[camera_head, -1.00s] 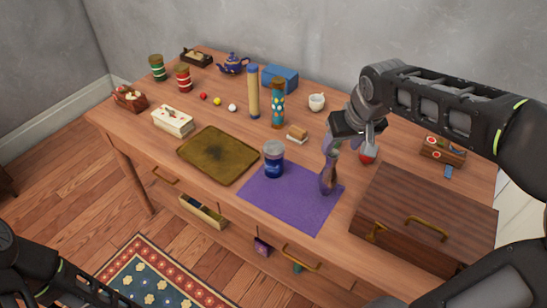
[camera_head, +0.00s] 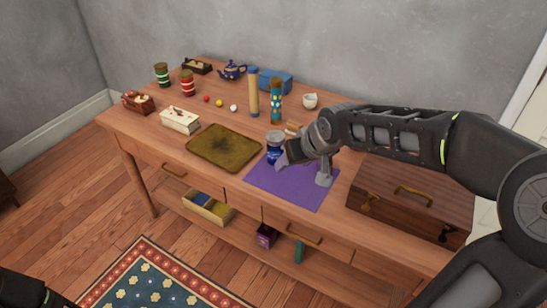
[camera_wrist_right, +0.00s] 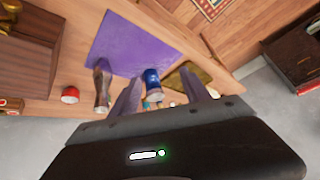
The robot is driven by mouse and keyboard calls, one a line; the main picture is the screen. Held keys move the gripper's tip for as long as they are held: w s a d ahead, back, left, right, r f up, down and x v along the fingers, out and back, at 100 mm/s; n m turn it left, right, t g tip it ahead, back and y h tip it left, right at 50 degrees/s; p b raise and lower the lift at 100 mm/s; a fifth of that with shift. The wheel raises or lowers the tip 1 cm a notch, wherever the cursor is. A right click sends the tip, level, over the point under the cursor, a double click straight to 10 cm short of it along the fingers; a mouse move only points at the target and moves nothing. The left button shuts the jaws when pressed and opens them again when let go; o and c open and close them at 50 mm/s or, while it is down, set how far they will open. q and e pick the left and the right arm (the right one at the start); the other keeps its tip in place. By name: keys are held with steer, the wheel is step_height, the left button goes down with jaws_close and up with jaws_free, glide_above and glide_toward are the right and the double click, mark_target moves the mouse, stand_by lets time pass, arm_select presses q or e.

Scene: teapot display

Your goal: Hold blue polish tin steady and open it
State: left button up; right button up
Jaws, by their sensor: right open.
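The blue polish tin (camera_head: 272,157) is a small dark blue cylinder with a grey lid. It stands upright at the back left edge of the purple mat (camera_head: 310,190). My right gripper (camera_head: 284,157) is beside the tin and partly covers its right side in the head view. In the right wrist view the tin (camera_wrist_right: 152,80) shows between the open fingers, nearer the left one. I cannot tell whether a finger touches it. My left gripper is out of view; only a dark bit of my left arm shows at the bottom left.
A slender grey-brown object (camera_wrist_right: 102,88) stands on the mat to the gripper's right in the head view. A brown wooden case (camera_head: 412,195) is at the right and a dark tray (camera_head: 223,147) at the left. Tall cylinders (camera_head: 276,103) stand behind.

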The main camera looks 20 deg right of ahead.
steer(key=s+a+f+g+y, duration=0.1)
steer(key=s+a+f, duration=0.1)
steer(key=a+f, duration=0.75)
steer(key=s+a+f+y, duration=0.2)
steer(key=a+f, duration=0.4)
steer(key=f, duration=0.6)
steer(key=s+a+f+g, duration=0.2)
steer(key=s+a+f, duration=0.2)
steer(key=s+f, duration=0.3)
steer(key=s+a+f+g, duration=0.3)
steer(key=s+f, duration=0.4)
steer(key=s, duration=0.4)
steer(key=shift+s+a+f+m+y, duration=0.35)
steer(key=shift+s+m+y, duration=0.05)
steer(key=shift+c, duration=0.2)
